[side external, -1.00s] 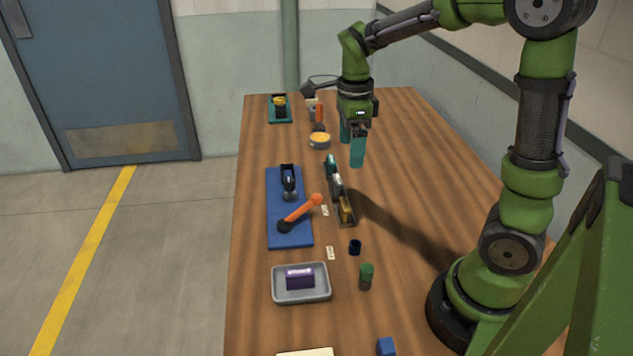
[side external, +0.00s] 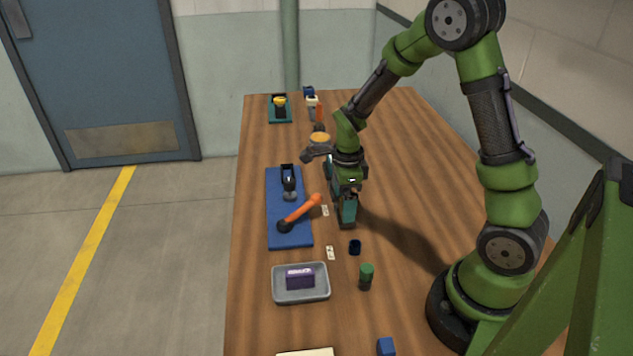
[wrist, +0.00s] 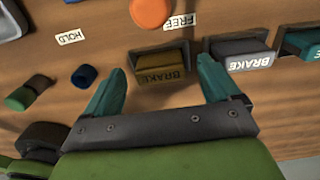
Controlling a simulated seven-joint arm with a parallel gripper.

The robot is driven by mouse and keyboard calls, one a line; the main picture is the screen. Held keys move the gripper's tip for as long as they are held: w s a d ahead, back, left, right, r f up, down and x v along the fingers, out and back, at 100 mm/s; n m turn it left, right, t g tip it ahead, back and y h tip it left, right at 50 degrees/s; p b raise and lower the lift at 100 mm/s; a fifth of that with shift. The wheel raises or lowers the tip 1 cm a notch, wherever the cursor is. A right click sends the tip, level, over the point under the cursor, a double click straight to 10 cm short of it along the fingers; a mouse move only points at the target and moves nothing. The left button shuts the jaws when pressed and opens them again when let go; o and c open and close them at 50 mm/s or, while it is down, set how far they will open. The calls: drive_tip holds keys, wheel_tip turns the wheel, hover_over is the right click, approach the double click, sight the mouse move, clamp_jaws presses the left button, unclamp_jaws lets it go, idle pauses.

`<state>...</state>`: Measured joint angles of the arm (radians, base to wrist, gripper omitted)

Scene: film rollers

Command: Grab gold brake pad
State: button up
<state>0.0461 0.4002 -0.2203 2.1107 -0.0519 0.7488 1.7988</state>
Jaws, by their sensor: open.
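The gold brake pad (wrist: 160,74) sits in a dark slot in the wrist view, with the word BRAKE on its near face. My gripper (wrist: 162,66) is open, with one teal finger left of the pad and the other to its right. I see no contact between fingers and pad. In the side view my gripper (side external: 346,212) is low over the near end of the pad rack and hides the gold pad. A grey brake pad (wrist: 243,55) and a teal brake pad (wrist: 304,42) sit in slots to the right of the gold one.
A blue mat (side external: 287,238) with an orange-handled lever (side external: 302,211) lies left of my gripper. A grey tray (side external: 301,295) holds a purple block (side external: 299,277). A dark blue cup (side external: 355,247) and a green cylinder (side external: 366,276) stand nearer the camera. Table to the right is clear.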

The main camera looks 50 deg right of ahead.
drive_tip(key=shift+f, duration=0.85)
drive_tip(key=shift+c, duration=0.4)
